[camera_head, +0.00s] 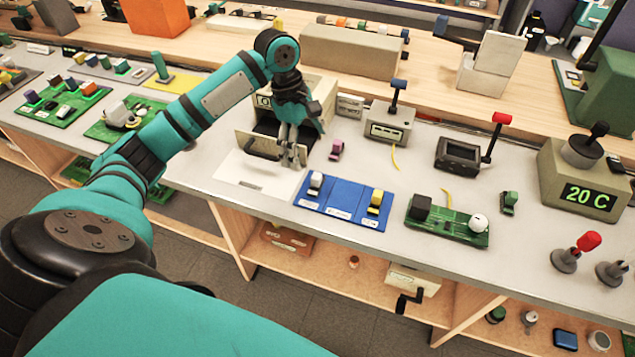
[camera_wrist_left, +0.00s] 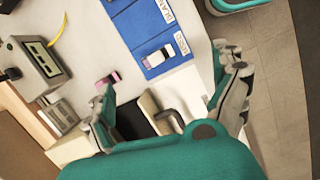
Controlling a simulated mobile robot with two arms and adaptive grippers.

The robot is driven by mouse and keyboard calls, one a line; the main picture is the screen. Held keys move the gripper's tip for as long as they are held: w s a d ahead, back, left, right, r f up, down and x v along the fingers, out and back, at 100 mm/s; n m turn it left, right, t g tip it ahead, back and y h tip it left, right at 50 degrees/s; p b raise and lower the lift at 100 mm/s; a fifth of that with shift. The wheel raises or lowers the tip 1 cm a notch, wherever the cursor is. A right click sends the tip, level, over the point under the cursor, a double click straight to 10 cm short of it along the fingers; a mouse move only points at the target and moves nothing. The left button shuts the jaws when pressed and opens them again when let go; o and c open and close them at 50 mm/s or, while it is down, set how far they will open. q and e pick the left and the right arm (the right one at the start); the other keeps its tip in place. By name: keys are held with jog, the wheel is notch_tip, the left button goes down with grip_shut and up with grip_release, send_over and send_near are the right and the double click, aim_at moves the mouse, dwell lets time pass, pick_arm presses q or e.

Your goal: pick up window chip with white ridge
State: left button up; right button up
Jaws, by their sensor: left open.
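A small white chip (camera_head: 316,184) stands on the left part of a blue labelled mat (camera_head: 342,209). In the left wrist view this white chip (camera_wrist_left: 158,57) shows dark parts beside its white top. It may be the window chip; I cannot make out a window. A yellow-topped chip (camera_head: 376,203) stands at the right of the mat. My left gripper (camera_head: 291,160) is open and empty, above and to the left of the mat. In the left wrist view its fingers (camera_wrist_left: 172,85) are spread wide. My right gripper is not seen.
An open-fronted box with a flap (camera_head: 257,145) stands close behind my left gripper. A grey lever box (camera_head: 388,123) and a black one (camera_head: 458,157) stand behind the mat. A green board (camera_head: 447,222) lies right of it. A white sheet (camera_head: 255,177) lies left.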

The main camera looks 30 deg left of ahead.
pick_arm(q)
notch_tip(320, 180, up, 4)
jog(key=a+n, duration=0.2)
jog(key=a, duration=0.1)
send_near(315, 176)
jog(key=shift+n, duration=0.3)
jog(key=x, duration=0.6)
jog(key=shift+d+p, duration=0.15)
jog(key=shift+p, duration=0.2)
jog(key=shift+p+x, duration=0.35)
jog(key=shift+x, duration=2.3)
jog(key=shift+h, duration=0.3)
jog(key=c, duration=1.2)
jog(key=shift+r, duration=0.1)
